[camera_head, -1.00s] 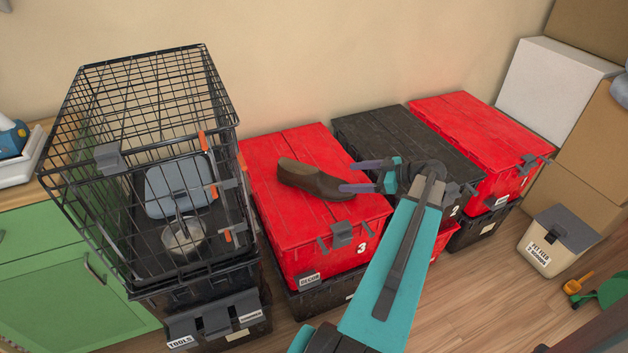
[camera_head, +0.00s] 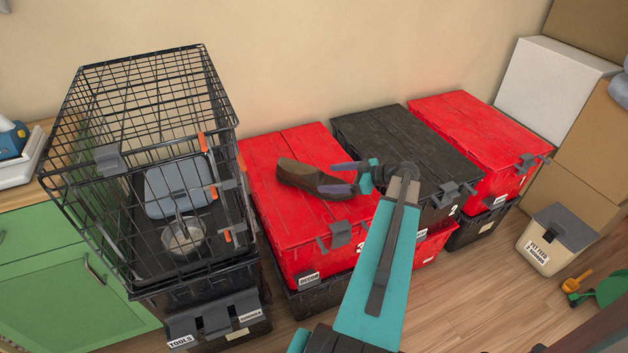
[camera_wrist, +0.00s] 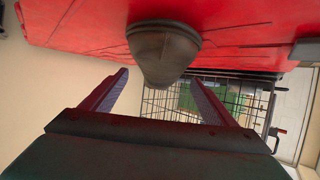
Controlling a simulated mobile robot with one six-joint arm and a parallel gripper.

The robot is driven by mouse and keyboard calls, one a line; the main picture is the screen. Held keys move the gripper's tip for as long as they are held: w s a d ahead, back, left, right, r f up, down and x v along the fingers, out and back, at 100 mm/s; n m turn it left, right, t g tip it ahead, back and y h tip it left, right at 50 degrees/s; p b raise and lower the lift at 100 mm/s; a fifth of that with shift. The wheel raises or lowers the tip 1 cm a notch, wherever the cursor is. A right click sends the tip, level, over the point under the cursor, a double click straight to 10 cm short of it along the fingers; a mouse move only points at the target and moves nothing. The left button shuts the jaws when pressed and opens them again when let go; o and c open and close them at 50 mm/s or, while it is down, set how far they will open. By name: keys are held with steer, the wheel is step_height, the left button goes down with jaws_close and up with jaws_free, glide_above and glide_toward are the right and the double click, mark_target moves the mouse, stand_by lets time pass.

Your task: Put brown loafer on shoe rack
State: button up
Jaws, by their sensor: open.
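The brown loafer (camera_head: 308,178) lies on the lid of the red tote marked 3 (camera_head: 283,232), with one end pointing to the right toward my gripper. My gripper (camera_head: 345,178) is open at that right end, with its fingers reaching left. In the wrist view the loafer's end (camera_wrist: 164,52) hangs at the top middle, and my open gripper (camera_wrist: 160,90) has one finger to each side below it. I cannot tell if a finger touches the loafer. No shoe rack shows in these views.
A black wire crate (camera_head: 140,130) with a bowl and a grey case stands to the left. A black tote (camera_head: 400,135) and another red tote (camera_head: 478,130) stand to the right. A pet feed bin (camera_head: 553,240) and cardboard boxes are at the far right.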

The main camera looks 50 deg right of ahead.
mark_target(321, 178)
steer(key=shift+p+x, duration=0.4)
steer(key=shift+x, duration=2.15)
steer(key=shift+s+a+f, duration=0.1)
steer(key=shift+s, duration=0.05)
steer(key=c, duration=1.5)
steer(key=shift+r, duration=0.2)
